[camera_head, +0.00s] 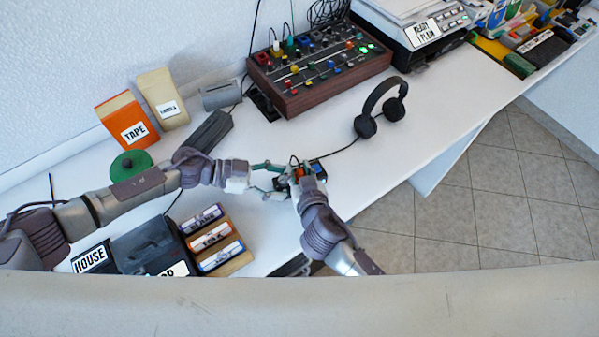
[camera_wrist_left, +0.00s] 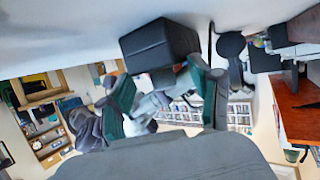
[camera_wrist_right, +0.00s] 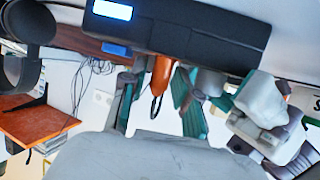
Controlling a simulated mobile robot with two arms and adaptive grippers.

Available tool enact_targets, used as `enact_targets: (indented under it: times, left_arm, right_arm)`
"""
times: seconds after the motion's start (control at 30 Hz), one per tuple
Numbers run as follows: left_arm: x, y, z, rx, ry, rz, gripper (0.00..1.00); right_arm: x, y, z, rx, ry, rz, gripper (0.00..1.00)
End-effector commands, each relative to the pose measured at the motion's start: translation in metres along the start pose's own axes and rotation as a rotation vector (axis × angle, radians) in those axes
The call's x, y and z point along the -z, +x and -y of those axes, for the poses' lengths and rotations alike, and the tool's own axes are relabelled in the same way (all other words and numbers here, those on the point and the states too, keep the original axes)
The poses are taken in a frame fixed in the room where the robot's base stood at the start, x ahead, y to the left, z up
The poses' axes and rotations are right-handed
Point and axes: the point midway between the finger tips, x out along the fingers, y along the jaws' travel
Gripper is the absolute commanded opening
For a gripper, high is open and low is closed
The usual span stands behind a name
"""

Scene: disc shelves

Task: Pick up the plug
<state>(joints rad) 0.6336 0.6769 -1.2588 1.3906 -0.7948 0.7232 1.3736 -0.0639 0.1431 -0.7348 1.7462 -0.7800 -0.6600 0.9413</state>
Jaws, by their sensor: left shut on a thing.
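A small black device with a lit blue screen (camera_wrist_right: 178,22) is at the top of the right wrist view. In the left wrist view its dark boxy end (camera_wrist_left: 158,45) is at the fingertips. My left gripper (camera_head: 277,180) is shut on this device. In the head view my right gripper (camera_head: 297,180) hides part of the device, and the orange piece is small there.
Black headphones (camera_head: 383,108) lie to the right, with a cable running toward the device. A wooden mixer (camera_head: 320,75) stands behind. Labelled cases (camera_head: 212,240), a green disc (camera_head: 131,164) and a TAPE box (camera_head: 127,122) are at left. The white table (camera_head: 430,130) is clear around the headphones.

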Motion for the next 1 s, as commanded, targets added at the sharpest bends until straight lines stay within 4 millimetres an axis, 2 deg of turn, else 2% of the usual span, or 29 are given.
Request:
enact_targets:
  times: [0.03, 0.2, 0.57, 0.67, 1.0]
  left_arm:
    - [-0.002, 0.0, 0.0, 0.001, -0.001, 0.003, 0.19]
    - [-0.002, 0.0, 0.0, 0.001, -0.001, 0.003, 0.19]
    - [-0.002, 0.0, 0.0, 0.001, -0.001, 0.003, 0.19]
    - [-0.002, 0.0, 0.0, 0.001, -0.001, 0.003, 0.19]
    - [-0.002, 0.0, 0.0, 0.001, -0.001, 0.003, 0.19]
  right_arm:
    - [0.0, 0.0, 0.0, 0.0, 0.0, 0.0, 0.27]
    - [0.0, 0.0, 0.0, 0.0, -0.001, 0.0, 0.0]
    - [0.004, -0.002, 0.0, 0.0, 0.0, -0.001, 0.0]
    - [0.017, -0.007, 0.0, 0.0, 0.003, -0.004, 0.0]
    - [0.077, -0.032, 0.0, 0.001, 0.001, -0.003, 0.0]
